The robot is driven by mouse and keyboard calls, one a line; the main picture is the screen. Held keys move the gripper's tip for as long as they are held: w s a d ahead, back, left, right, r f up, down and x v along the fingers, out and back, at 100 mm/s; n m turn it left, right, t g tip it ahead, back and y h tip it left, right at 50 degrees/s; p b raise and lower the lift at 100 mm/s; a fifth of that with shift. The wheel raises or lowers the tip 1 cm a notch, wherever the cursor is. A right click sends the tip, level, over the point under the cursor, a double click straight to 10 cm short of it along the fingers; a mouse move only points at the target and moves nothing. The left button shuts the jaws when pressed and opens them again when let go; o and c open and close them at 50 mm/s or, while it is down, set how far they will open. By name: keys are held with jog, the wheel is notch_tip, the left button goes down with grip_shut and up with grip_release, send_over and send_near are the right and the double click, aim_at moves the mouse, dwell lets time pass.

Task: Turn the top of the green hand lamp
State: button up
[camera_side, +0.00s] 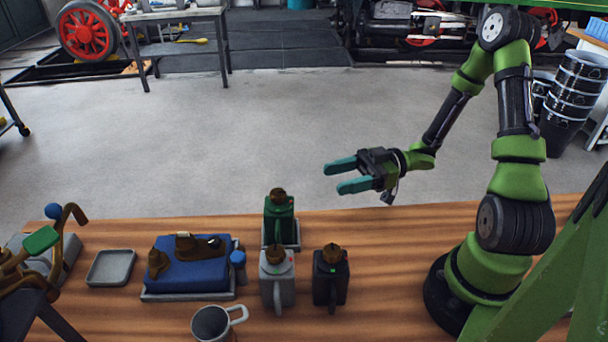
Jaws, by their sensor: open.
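The green hand lamp (279,222) stands upright on a small grey tray (295,246) near the far edge of the wooden bench. Its top (278,195) is a brown cap. My gripper (343,176) is open and empty, with two teal fingers pointing left. It hangs in the air to the right of the green lamp and higher in the picture, apart from it. A grey lamp (277,283) and a black lamp (331,276) with similar brown tops stand in front of the green lamp.
A blue cloth block (190,270) with brown items lies on a tray left of the lamps. An empty grey tray (111,267) is further left. A mug (213,322) stands at the front edge. Bare bench lies right of the black lamp.

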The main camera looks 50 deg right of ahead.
aim_at(275, 199)
jog(key=x, duration=1.6)
jog(key=shift+w, duration=0.1)
jog(key=shift+c, duration=0.3)
jog(key=c, duration=0.9)
jog(key=shift+n+g+y, duration=0.3)
jog(key=shift+g, duration=0.1)
jog(key=n+g, duration=0.1)
jog(key=g, duration=0.1)
jog(key=n+g+y, duration=0.1)
jog(key=n+g, duration=0.2)
jog(key=g, duration=0.1)
jog(key=shift+s+a+n+g+y, duration=0.15)
jog(key=shift+s+n+g+y, duration=0.15)
jog(key=shift+s, duration=0.1)
jog(key=shift+s+n+g+h, duration=0.25)
jog(key=shift+n+g, duration=0.85)
jog(key=shift+g, duration=0.7)
jog(key=shift+s+n+g+h, duration=0.15)
jog(key=shift+n+g+h, duration=0.1)
jog(key=shift+n+g, duration=1.2)
jog(key=shift+g, duration=0.65)
